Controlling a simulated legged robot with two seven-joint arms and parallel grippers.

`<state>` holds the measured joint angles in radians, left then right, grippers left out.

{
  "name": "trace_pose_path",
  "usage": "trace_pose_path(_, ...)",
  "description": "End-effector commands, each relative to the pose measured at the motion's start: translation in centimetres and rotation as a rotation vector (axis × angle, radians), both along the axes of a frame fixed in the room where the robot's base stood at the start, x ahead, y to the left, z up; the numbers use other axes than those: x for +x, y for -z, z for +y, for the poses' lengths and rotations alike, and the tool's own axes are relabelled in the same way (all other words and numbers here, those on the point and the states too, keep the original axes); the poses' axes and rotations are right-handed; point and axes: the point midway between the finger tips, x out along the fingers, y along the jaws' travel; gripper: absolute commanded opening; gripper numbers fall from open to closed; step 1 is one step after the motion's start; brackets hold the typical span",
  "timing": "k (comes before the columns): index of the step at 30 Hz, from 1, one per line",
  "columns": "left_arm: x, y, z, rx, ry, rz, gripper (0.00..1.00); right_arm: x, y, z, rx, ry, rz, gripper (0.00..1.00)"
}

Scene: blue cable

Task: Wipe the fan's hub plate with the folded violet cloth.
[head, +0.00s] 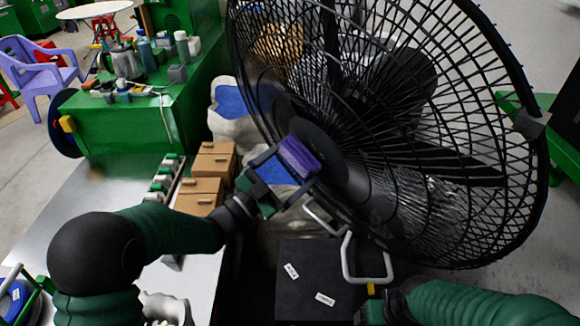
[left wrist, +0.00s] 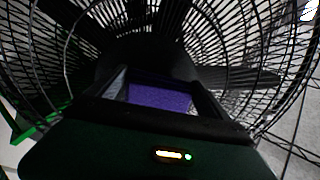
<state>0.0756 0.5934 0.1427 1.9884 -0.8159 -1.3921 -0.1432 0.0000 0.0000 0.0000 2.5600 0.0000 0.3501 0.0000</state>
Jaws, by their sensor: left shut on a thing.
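The large black fan (head: 420,130) stands at the right, tilted, with its wire guard facing my left arm. Its round dark hub plate (head: 318,132) sits at the middle of the guard, partly hidden by the cloth. My left gripper (head: 287,168) is shut on the folded violet cloth (head: 299,156) and holds it in front of the hub plate. In the left wrist view the cloth (left wrist: 160,96) lies between the fingers, with the dark hub (left wrist: 140,55) just beyond. I cannot tell whether they touch. My right gripper (head: 378,305) is low near a grey handle; its fingers are unclear.
A black box (head: 300,285) with white labels stands below the fan, near the bent grey handle (head: 350,262). Brown boxes (head: 205,180) sit on the pale table (head: 105,195) at left. A green bench (head: 130,125) with bottles stands behind. The guard surrounds the hub closely.

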Motion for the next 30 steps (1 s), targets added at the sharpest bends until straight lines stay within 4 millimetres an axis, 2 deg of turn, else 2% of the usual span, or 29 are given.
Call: trace_pose_path(30, 0.9, -0.4, -1.0, -0.001, 0.000, -0.001, 0.45, 0.0, 0.1, 0.0, 0.000, 0.000, 0.000, 0.80)
